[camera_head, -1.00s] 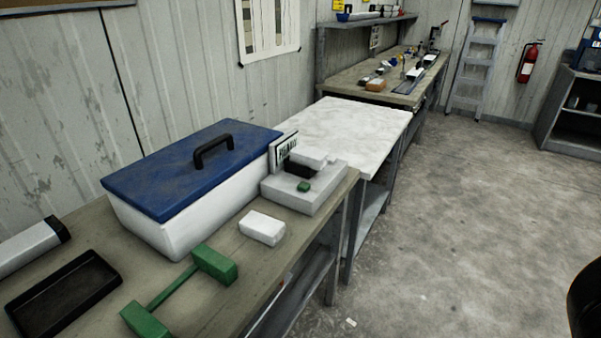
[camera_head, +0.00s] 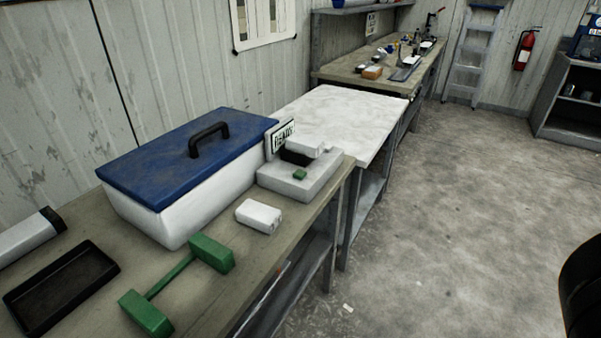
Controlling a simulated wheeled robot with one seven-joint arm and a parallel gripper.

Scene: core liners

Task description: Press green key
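A small green key (camera_head: 299,174) sits on top of a light grey device (camera_head: 306,188) near the right end of the near workbench. The device also bears a black part with a white block on it and a small sign (camera_head: 280,137) with dark lettering behind. The key looks raised, but its exact state is too small to tell. My gripper is not in view. A dark rounded shape cut off at the right edge is not clear enough to name.
A white cooler with a blue lid (camera_head: 188,155) stands left of the device. A white block (camera_head: 258,216), a green dumbbell-shaped object (camera_head: 176,284) and a black tray (camera_head: 61,288) lie in front. A white-topped table (camera_head: 338,125) stands beyond.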

